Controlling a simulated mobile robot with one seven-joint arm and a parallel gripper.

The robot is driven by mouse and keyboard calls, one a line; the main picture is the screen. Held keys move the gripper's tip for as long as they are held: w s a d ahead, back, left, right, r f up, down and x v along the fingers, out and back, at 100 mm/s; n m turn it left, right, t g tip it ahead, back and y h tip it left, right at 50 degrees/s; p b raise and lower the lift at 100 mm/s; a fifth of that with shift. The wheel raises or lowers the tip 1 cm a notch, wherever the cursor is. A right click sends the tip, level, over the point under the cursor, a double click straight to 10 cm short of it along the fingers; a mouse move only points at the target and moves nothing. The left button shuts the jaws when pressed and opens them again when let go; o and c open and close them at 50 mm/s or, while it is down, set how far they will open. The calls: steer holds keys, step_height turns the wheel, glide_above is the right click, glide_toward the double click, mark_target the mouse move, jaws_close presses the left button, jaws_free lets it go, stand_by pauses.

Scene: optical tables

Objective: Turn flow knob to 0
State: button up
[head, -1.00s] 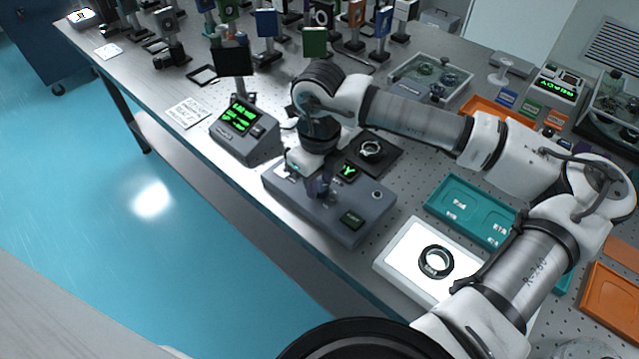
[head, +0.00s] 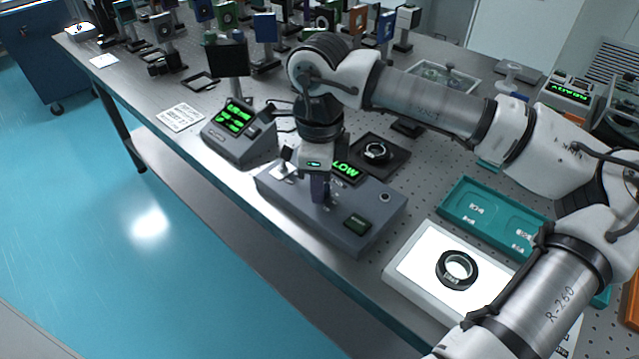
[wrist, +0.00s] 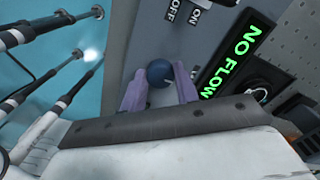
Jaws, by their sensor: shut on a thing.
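The grey control box (head: 350,238) lies near the front edge of the optical table. My gripper (head: 320,188) points down onto it. The wrist view shows a round dark blue knob (wrist: 159,73) on the box face. The two purple fingers of my gripper (wrist: 160,88) stand on either side of it, shut on it. In the head view the gripper hides the knob. A display (wrist: 237,55) beside the knob reads "NO FLOW" in green; only "LOW" shows in the head view (head: 346,169). ON and OFF labels (wrist: 184,12) are near a switch.
A meter with a green readout (head: 240,125) stands left of the box. A black ring mount (head: 376,152) sits behind it. A white lit panel with a black ring (head: 425,262) and a teal tray (head: 470,195) are to the right.

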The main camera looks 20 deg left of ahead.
stand_by(0.4)
steer(key=o, duration=1)
steer(key=shift+c, duration=0.2)
step_height(320, 180, up, 14)
steer(key=shift+b, duration=0.3)
steer(key=shift+s+f, duration=0.15)
